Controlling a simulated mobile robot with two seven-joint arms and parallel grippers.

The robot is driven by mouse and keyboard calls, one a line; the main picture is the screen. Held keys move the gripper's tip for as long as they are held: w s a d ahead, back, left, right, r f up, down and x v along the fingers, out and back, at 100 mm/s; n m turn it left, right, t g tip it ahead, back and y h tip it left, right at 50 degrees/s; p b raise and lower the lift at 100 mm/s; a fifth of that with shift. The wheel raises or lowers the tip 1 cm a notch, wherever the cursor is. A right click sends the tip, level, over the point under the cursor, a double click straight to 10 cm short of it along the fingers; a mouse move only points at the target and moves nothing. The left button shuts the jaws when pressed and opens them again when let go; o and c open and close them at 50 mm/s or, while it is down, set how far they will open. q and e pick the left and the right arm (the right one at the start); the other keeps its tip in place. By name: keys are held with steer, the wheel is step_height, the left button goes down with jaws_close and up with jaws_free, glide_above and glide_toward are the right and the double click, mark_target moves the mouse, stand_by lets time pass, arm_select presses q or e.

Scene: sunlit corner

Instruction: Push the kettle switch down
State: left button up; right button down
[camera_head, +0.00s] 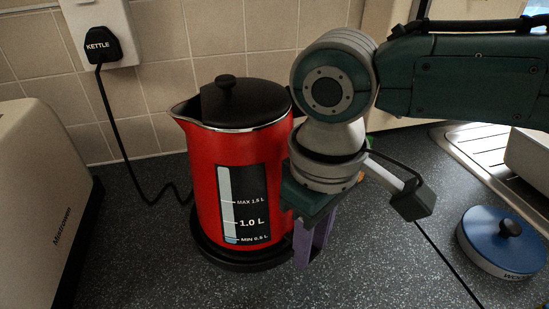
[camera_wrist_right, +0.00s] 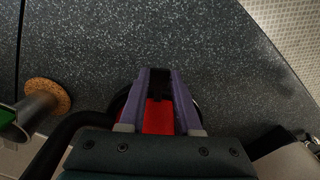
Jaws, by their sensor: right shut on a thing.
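The red kettle (camera_head: 200,165), with a black lid and a water window, stands upright on its black base (camera_head: 238,262). My right gripper (camera_head: 304,262) points down at the kettle's right side, its purple fingers close to the base. In the right wrist view the fingers (camera_wrist_right: 159,78) are closed on a small black piece (camera_wrist_right: 159,88), which seems to be the kettle switch. The red kettle body (camera_wrist_right: 158,117) shows between the fingers. The kettle's handle is hidden behind my right arm in the head view. My left gripper does not show.
A cream toaster (camera_head: 40,190) stands left of the kettle. The kettle plug (camera_head: 102,45) is in the wall socket, its cord running behind the kettle. A blue lid (camera_head: 495,250) lies at the right, near a metal draining board (camera_head: 475,140). The front counter is clear.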

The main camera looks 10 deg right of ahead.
steer(key=p, duration=0.1)
steer(key=t+p, duration=0.1)
steer(key=shift+s+d+y+p, duration=0.2)
steer(key=shift+s+y+p, duration=0.1)
steer(key=shift+p, duration=0.05)
steer(key=shift+f+t+y+p, duration=0.4)
steer(key=shift+f+t+y, duration=0.15)
steer(key=shift+t, duration=0.25)
steer(key=c, duration=0.6)
jaws_free()
